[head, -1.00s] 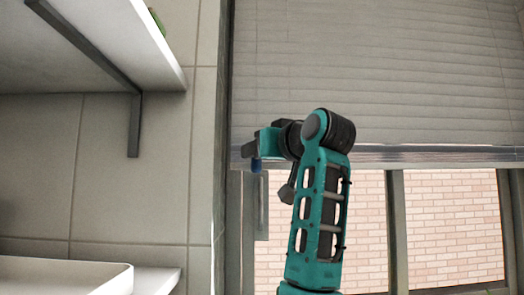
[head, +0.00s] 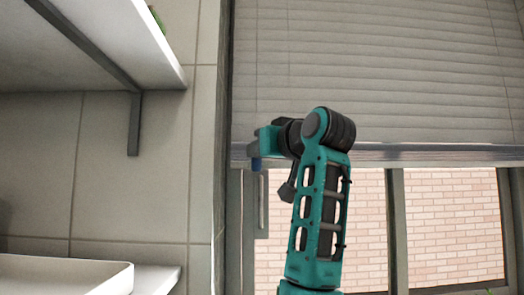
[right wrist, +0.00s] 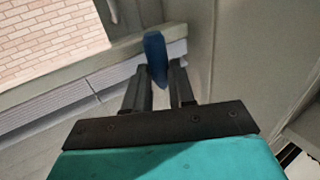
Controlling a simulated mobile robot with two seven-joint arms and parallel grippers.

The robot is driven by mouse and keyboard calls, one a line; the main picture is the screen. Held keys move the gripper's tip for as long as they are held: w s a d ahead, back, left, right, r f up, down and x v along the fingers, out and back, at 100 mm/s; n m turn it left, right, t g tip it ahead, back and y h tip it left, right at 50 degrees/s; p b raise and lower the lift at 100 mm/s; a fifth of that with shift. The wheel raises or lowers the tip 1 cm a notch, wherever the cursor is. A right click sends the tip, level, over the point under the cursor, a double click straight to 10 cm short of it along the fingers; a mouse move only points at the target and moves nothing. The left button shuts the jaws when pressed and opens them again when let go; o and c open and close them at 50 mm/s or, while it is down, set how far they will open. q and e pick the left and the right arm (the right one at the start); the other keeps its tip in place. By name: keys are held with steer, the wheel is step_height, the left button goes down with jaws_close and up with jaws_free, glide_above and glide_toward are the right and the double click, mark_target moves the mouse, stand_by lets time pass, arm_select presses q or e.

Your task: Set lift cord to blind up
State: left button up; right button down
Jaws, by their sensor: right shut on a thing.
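The window blind (head: 380,75) hangs with pale slats across the upper right of the head view. Its bottom rail (head: 430,152) lies across the upper part of the window. My right gripper (head: 257,152) is up at the left end of this rail, partly hidden by its own wrist. In the right wrist view, its fingers (right wrist: 161,88) are shut on a blue cord handle (right wrist: 156,55). A bit of the blue handle (head: 256,164) shows below the gripper in the head view. The cord itself is hard to make out. My left gripper is out of view.
A tiled wall (head: 140,200) stands left of the window. A white shelf (head: 110,30) with a dark bracket juts out at the upper left. A white tray-like object (head: 65,275) sits at the lower left. Window frame bars (head: 397,230) stand below the blind, with brick beyond.

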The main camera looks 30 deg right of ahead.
step_height(320, 180, down, 10)
steer(key=b, duration=0.6)
steer(key=c, duration=0.9)
jaws_free()
steer(key=shift+c, duration=0.2)
steer(key=s+b, duration=0.1)
steer(key=s, duration=1.2)
steer(key=shift+b, duration=0.4)
